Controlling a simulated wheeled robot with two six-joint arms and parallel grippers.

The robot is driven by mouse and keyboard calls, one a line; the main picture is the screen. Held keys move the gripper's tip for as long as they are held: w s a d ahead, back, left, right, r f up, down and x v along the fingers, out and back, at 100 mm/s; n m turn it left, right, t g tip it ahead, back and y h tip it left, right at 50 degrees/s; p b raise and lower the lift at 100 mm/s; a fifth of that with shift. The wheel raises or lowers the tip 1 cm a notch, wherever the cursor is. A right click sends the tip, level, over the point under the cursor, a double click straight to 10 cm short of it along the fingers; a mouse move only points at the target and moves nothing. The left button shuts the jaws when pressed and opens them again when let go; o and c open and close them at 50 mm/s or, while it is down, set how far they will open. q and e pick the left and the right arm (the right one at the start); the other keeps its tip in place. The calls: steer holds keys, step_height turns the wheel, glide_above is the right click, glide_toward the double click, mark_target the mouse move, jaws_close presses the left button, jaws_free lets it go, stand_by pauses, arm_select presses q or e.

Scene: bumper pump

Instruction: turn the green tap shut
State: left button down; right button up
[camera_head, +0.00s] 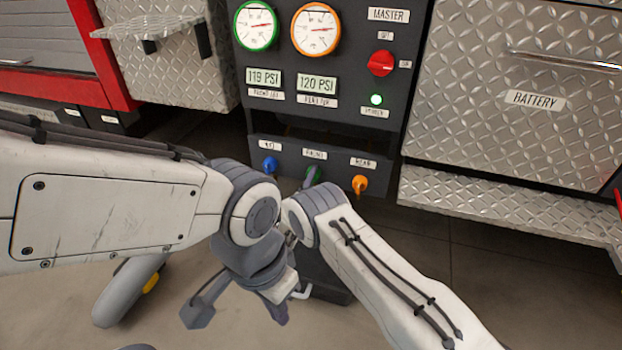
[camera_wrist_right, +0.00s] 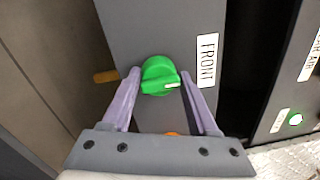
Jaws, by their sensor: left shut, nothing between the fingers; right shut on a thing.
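The green tap (camera_head: 313,174) is in the middle of the lower panel in the head view, partly hidden by my right wrist. The right wrist view shows the green tap (camera_wrist_right: 158,75) close up, its white mark pointing right, toward the FRONT label (camera_wrist_right: 208,60). My right gripper (camera_wrist_right: 160,78) is shut on the tap, one finger on each side. In the head view my right fingers are hidden behind the wrist. My left gripper (camera_head: 262,283) hangs low in front of the panel, away from the taps, shut and empty.
A blue tap (camera_head: 269,165) sits left of the green one and an orange tap (camera_head: 360,184) sits right. Above are two gauges, a red switch (camera_head: 380,63) and a lit green lamp (camera_head: 376,99). A diamond-plate BATTERY cabinet (camera_head: 520,75) stands right.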

steer(key=shift+s+a+f, duration=0.1)
steer(key=shift+a+f, duration=0.05)
steer(key=shift+f, duration=0.1)
steer(key=o, duration=1.3)
steer(key=shift+r, duration=0.1)
steer(key=p+v, duration=0.5)
steer(key=v, duration=0.5)
steer(key=shift+s, duration=0.2)
